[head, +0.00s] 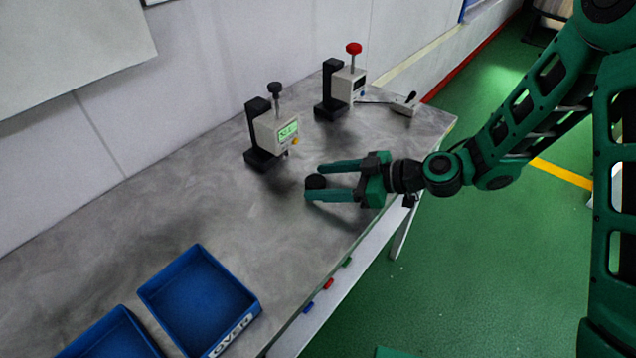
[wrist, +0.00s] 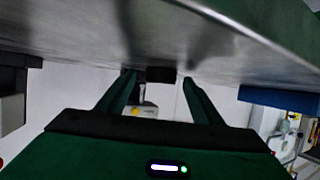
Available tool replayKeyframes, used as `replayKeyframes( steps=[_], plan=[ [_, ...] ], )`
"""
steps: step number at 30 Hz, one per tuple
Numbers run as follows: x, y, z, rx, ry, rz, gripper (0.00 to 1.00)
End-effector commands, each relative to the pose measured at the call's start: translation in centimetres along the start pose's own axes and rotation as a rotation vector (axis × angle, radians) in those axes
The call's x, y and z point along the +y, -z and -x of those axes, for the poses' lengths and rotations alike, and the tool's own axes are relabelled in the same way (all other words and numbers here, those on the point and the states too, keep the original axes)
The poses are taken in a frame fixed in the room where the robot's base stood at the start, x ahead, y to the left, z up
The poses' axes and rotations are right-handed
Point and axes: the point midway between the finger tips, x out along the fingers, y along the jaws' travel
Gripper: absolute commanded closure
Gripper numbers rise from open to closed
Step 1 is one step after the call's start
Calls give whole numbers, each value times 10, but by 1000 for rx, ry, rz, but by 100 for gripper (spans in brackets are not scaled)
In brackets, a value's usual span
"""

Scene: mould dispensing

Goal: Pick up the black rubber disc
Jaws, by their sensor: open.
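The black rubber disc (head: 316,182) sits on the grey table between the fingertips of my gripper (head: 318,182) in the head view. My gripper is green and open, with one finger on each side of the disc. In the wrist view the disc (wrist: 160,74) shows as a small dark block beyond and between the two fingers (wrist: 158,76). Gaps show between the disc and both fingers there. I cannot tell whether the disc's underside rests fully on the table.
Two gauges, one with a black knob (head: 272,135) and one with a red knob (head: 347,85), stand behind the gripper. Blue trays, one labelled OVEN (head: 247,319), are at the front left. The grey table (head: 230,215) is clear between trays and gauges.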

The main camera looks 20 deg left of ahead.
Motion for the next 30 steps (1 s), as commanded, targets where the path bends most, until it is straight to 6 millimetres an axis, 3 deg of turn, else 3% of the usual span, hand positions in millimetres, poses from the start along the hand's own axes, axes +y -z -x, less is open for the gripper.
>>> replayKeyframes(
  steps=[8,14,24,30],
  plan=[
    [0,0,-4,0,0,0,40],
    [0,0,-3,0,0,0,84],
    [0,2,-3,1,0,1,84],
    [0,13,2,3,-1,3,84]
  ],
)
